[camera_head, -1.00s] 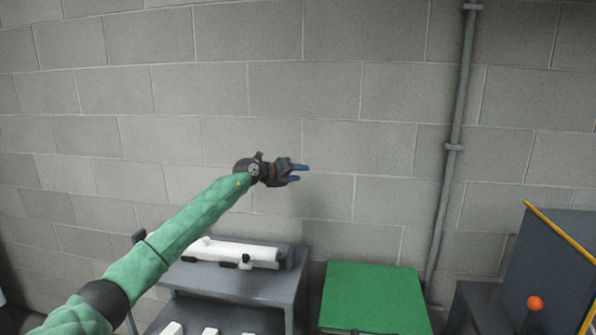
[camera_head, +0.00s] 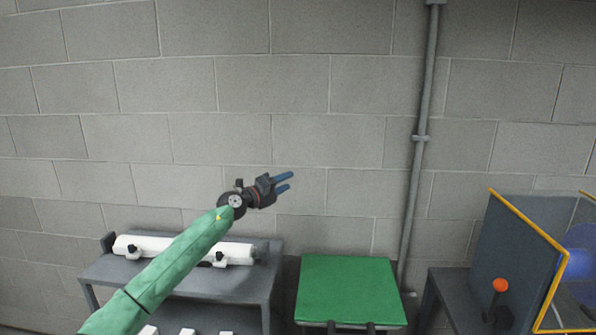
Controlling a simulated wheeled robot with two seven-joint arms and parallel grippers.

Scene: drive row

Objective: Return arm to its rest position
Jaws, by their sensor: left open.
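My left arm, in a green sleeve, reaches in from the lower left in the head view. My left gripper (camera_head: 287,182) is open, its two blue fingers apart and nothing between them. It points right and slightly up, in front of the block wall and above the grey table and the green-topped stand. My right gripper is not in view.
A grey table (camera_head: 262,285) holds a white roll (camera_head: 240,253) in dark clamps, partly behind my arm. A green-topped stand (camera_head: 348,290) is beside it. At right, an orange-knobbed lever (camera_head: 501,285) stands before a yellow-edged grey panel (camera_head: 505,235). A pipe (camera_head: 413,190) runs up the wall (camera_head: 330,80).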

